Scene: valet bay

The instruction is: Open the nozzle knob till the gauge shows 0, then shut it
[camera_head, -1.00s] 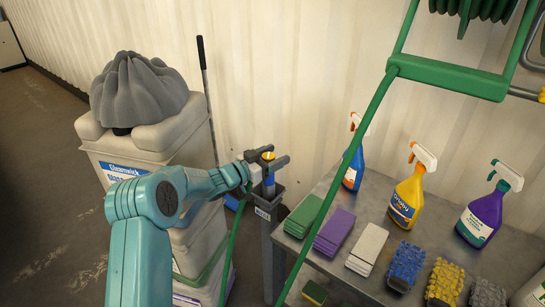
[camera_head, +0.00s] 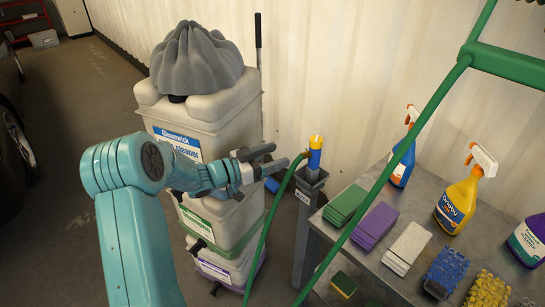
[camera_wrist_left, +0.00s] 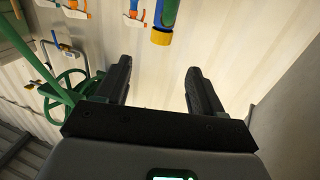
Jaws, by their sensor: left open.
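The nozzle (camera_head: 315,158), blue with a yellow part, stands upright in a grey holder post (camera_head: 308,195), with a green hose beside it. My left gripper (camera_head: 281,155) is open and empty, to the left of the nozzle, its fingers pointing toward it and apart from it. In the left wrist view, the blue and yellow nozzle (camera_wrist_left: 162,28) shows at the top, beyond the gap between the open fingers (camera_wrist_left: 158,80). I cannot make out the knob's setting. No gauge is readable in these views. My right gripper is not in view.
A grey bench (camera_head: 440,190) at the right holds cloth stacks, brushes and spray bottles. Stacked cleaner containers (camera_head: 205,125) with a grey cover stand behind my left arm. A green frame bar (camera_head: 400,155) crosses in front of the bench. The floor at left is open.

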